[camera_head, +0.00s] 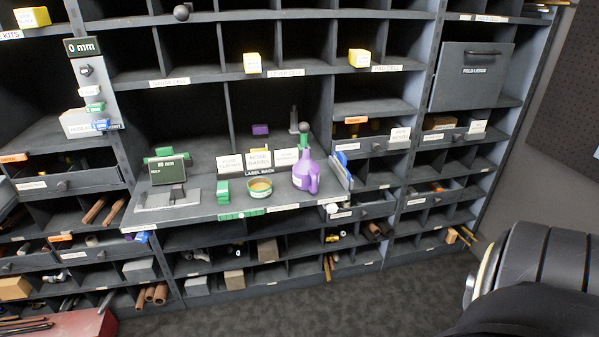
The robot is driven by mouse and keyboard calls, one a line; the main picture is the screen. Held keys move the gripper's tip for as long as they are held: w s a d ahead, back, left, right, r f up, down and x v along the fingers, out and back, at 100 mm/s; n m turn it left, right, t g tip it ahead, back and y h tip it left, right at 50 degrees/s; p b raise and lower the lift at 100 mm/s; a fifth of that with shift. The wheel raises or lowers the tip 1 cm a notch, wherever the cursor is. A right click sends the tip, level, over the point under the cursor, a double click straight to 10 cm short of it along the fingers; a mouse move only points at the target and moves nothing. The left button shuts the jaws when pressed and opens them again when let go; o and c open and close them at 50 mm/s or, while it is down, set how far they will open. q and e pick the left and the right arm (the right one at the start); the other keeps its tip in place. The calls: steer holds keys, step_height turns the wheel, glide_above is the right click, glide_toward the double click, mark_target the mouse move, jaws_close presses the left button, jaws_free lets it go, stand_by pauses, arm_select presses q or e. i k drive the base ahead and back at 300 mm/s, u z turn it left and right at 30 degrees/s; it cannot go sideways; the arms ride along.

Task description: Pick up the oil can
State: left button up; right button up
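A purple can with a side handle and a pale label, which looks like the oil can (304,175), stands upright on the pull-out shelf of the pigeonhole unit, towards that shelf's right end. A narrow green part rises above its body, with a grey ball at the top; I cannot tell whether the ball belongs to it. Neither of my grippers shows in the head view, and nothing is touching the can.
A small green-banded tin (259,187) stands just left of the can. White label cards (259,159) stand close behind. A blue-edged upright piece (341,172) is close on the right. The pull-out shelf (190,213) holds a dark display at left. A red box (75,325) is on the floor.

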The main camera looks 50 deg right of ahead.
mark_target(306, 172)
steer(key=z, duration=0.7)
steer(key=i, duration=1.45)
steer(key=z, duration=1.05)
